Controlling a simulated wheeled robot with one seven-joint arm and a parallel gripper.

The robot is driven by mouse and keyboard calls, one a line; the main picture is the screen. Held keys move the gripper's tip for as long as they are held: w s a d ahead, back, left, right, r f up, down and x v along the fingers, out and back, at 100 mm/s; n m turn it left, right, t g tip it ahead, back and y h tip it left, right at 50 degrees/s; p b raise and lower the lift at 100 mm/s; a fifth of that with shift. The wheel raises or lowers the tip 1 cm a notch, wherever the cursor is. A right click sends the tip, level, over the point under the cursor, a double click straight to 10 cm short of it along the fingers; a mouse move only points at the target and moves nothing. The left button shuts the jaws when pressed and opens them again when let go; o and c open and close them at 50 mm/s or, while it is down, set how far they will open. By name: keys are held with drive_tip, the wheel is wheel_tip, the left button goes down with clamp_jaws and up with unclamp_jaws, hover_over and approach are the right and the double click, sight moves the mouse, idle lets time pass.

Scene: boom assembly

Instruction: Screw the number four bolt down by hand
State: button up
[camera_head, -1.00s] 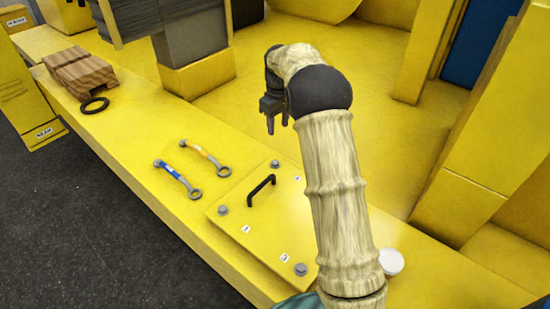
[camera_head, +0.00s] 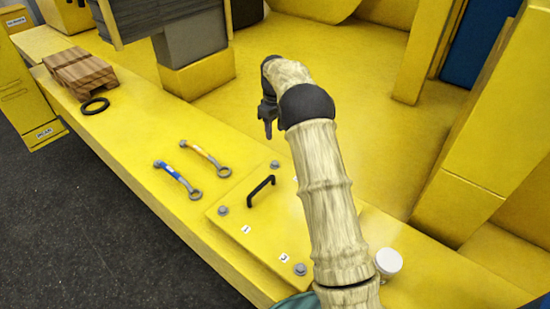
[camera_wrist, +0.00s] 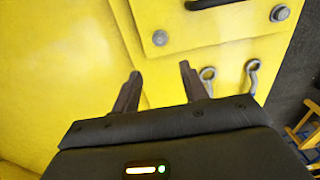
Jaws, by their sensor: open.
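A yellow plate (camera_head: 262,240) with a black handle (camera_head: 261,190) lies on the yellow beam. Grey bolts show at its far corner (camera_head: 275,164), left corner (camera_head: 223,211) and near corner (camera_head: 300,270). My arm hides the right corner. Labels 1 and 3 are readable; I cannot read a 4. My gripper (camera_head: 267,127) is open and empty, pointing down beyond the plate's far corner. In the wrist view, the open fingers (camera_wrist: 159,76) point toward the far-corner bolt (camera_wrist: 160,38), apart from it. The left-corner bolt (camera_wrist: 280,13) shows farther right.
Two wrenches, one with a blue band (camera_head: 178,179) and one orange and white (camera_head: 206,158), lie left of the plate. A black ring (camera_head: 95,106) and wooden blocks (camera_head: 80,73) lie farther along the beam. A white round cap (camera_head: 388,261) is right of my arm.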

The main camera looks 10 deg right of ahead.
sight(275, 162)
wheel_tip(275, 162, down, 14)
drive_tip(key=p, duration=0.4)
drive_tip(key=shift+f, duration=0.1)
clamp_jaws()
